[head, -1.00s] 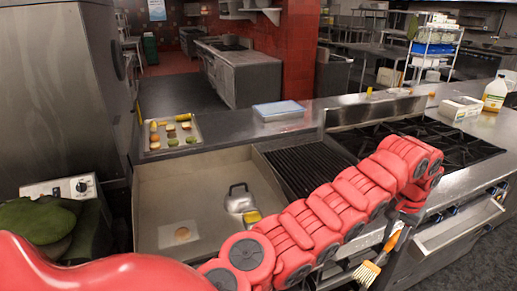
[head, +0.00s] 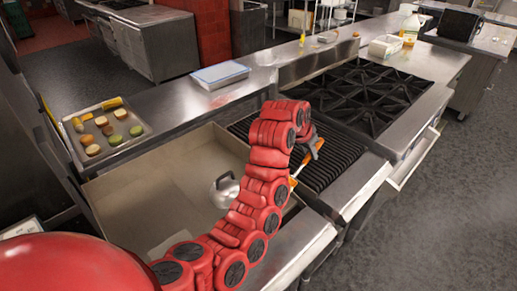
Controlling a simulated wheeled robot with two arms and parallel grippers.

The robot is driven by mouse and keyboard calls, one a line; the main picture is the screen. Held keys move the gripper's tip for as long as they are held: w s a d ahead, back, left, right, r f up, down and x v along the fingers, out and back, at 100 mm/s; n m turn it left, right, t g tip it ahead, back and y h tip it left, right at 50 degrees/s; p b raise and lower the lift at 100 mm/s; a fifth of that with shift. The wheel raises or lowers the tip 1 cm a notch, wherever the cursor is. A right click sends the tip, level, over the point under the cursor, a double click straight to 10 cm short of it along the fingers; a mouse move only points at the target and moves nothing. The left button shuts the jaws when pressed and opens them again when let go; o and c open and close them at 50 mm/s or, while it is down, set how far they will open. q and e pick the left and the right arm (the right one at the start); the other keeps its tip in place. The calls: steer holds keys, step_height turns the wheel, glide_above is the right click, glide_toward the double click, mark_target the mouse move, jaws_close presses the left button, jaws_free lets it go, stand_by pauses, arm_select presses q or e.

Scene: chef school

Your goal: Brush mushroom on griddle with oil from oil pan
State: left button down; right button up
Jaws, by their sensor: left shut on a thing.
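My left gripper (head: 308,147) is shut on a brush with an orange handle (head: 316,150). It holds the brush over the area between the grill grate and the griddle's right edge. The brush points down and left, and its bristles are hidden behind my red arm. The griddle (head: 150,197) is a wide metal plate with raised walls. A small silver pan with a handle (head: 223,190) sits on it, left of my arm; its contents cannot be seen. I cannot make out the mushroom clearly; my arm covers part of the griddle's front. My right gripper is not in view.
A tray (head: 84,153) of vegetable pieces stands behind the griddle at left. A blue-lidded container (head: 221,74) is on the back counter. A dark grill grate (head: 325,172) and burners (head: 362,96) lie to the right. Open floor (head: 445,215) is at the right.

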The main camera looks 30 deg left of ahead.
arm_select(q)
steer(key=shift+a+r+t, duration=0.3)
steer(key=shift+a, duration=0.1)
steer(key=s+a+r+t+h+p, duration=0.2)
steer(key=s+a+t+h+p, duration=0.15)
steer(key=s+a+t, duration=0.55)
steer(key=shift+s+a+f+g+y, duration=0.15)
steer(key=shift+s+a+f+g, duration=0.15)
steer(key=shift+f, duration=0.55)
steer(key=shift+s+a+f+g+y, duration=0.15)
steer(key=shift+s+a+f+g, duration=0.2)
steer(key=shift+f, duration=0.55)
steer(key=shift+s+a+f+g+y, duration=0.15)
steer(key=shift+s+f+g, duration=0.25)
steer(key=shift+f, duration=0.45)
steer(key=shift+f+b, duration=0.6)
steer(key=shift+b, duration=0.2)
steer(key=shift+s+f+b, duration=0.1)
steer(key=shift+f+b, duration=0.05)
steer(key=shift+b, duration=0.4)
stand_by(1.0)
